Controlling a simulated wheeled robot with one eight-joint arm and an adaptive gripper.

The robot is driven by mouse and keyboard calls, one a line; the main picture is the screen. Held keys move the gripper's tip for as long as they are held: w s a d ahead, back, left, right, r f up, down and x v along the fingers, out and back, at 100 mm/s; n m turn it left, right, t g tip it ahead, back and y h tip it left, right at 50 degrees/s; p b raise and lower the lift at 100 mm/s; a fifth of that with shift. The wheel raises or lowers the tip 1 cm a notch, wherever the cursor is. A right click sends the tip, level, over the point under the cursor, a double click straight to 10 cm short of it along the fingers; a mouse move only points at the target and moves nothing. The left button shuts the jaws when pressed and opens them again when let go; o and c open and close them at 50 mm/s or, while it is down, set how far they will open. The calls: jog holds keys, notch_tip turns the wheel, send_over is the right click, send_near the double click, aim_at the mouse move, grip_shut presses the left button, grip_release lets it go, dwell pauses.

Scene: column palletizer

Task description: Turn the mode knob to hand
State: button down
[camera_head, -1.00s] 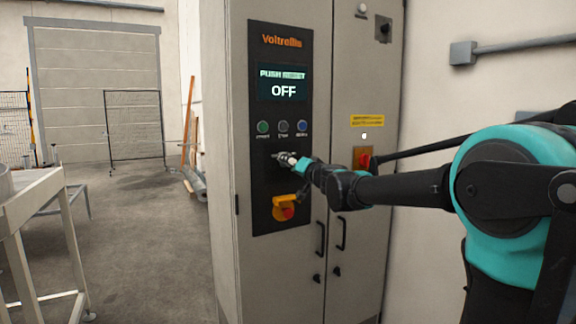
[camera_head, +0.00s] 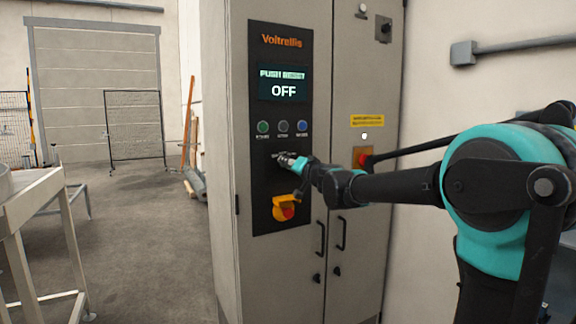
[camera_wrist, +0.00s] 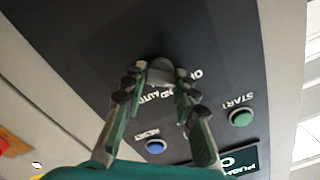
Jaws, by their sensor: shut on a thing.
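The mode knob (camera_wrist: 160,66) is a grey, rounded knob on the dark panel. In the wrist view it sits between my fingertips, with partly covered white lettering around it. My gripper (camera_head: 283,160) is at the panel, below the row of buttons; in the wrist view my gripper (camera_wrist: 160,78) has its two fingers closed on the knob's sides. In the head view the knob is hidden by my gripper. The display (camera_head: 283,84) reads OFF.
Green (camera_head: 263,127), dark (camera_head: 283,127) and blue (camera_head: 302,126) buttons sit just above my gripper. A red-and-yellow emergency stop (camera_head: 286,208) is close below. The cabinet's right door has handles (camera_head: 341,234) and a red switch (camera_head: 364,158). Open floor lies left.

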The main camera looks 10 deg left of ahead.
jog(key=shift+m, duration=0.4)
jog(key=m, duration=0.4)
jog(key=shift+m, duration=0.3)
jog(key=shift+f+m, duration=0.1)
jog(key=shift+m, duration=2.1)
jog(key=c, duration=1.2)
grip_release()
jog(key=v, duration=1.2)
